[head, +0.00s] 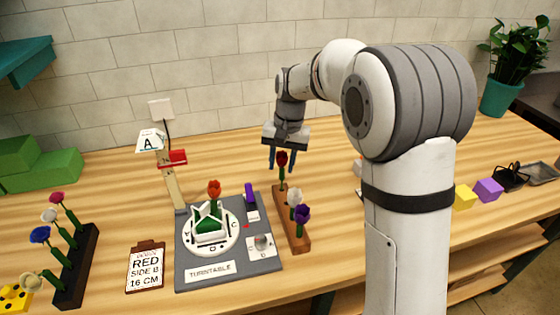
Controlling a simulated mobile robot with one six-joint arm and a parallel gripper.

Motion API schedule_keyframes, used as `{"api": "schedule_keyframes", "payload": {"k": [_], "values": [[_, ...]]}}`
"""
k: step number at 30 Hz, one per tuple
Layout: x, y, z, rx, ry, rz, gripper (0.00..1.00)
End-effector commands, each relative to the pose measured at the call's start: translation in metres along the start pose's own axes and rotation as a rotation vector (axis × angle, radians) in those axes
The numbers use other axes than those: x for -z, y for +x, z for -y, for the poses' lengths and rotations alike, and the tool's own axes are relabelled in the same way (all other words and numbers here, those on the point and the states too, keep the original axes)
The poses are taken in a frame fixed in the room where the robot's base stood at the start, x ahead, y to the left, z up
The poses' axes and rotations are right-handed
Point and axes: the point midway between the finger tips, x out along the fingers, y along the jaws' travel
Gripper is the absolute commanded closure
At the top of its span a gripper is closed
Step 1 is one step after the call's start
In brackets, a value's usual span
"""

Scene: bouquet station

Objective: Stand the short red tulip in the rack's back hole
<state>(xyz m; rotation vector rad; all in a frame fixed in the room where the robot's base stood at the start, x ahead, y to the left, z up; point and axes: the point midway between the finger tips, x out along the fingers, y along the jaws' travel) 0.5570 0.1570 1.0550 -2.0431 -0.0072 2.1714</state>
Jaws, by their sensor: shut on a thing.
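My gripper (282,165) is at the back end of the brown wooden rack (297,241), pointing down, with its blue fingers on either side of a dark red tulip (281,157). It is shut on this tulip. The tulip is upright, and its green stem runs down to the rack's back end; I cannot tell whether the stem is seated in the back hole. A white flower (294,197) and a purple flower (302,214) stand in the rack in front of it.
An orange-red tulip (214,187) stands in a holder on the white turntable (190,246), left of the rack. A clipboard (146,268) reads "RED SIDE B 16 CM". A dark rack (77,272) with several flowers is at far left. A lamp-like post (174,188) stands behind the turntable.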

Motion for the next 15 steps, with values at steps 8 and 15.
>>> {"api": "schedule_keyframes", "payload": {"k": [8,15], "values": [[0.0002,0.0017,-0.0003,0.000,0.000,0.000,0.77],[0.0004,0.0058,-0.0008,0.000,0.000,0.001,0.77]]}}
